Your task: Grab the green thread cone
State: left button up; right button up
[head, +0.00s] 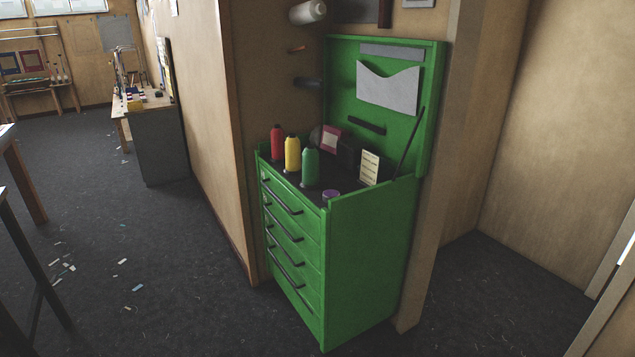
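The green thread cone (310,167) stands upright on the dark top of a green drawer cabinet (367,265). It is the nearest of a row of three cones. A yellow cone (292,154) and a red cone (276,143) stand behind it to the left. The cabinet's lid (400,125) is raised at the back. Neither of my grippers shows in the head view.
A purple-topped round item (331,196), a cream card (369,167) and a red-framed item (332,139) share the cabinet top. A wooden wall (200,120) borders the cabinet on the left. The dark floor (170,270) in front is mostly open, with scattered scraps.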

aim_at(311, 155)
jog(key=i+j+z, duration=0.25)
jog(key=i, duration=0.2)
jog(key=i+j+z, duration=0.25)
jog(key=i, duration=0.2)
jog(key=i+l, duration=0.05)
jog(key=l, duration=0.05)
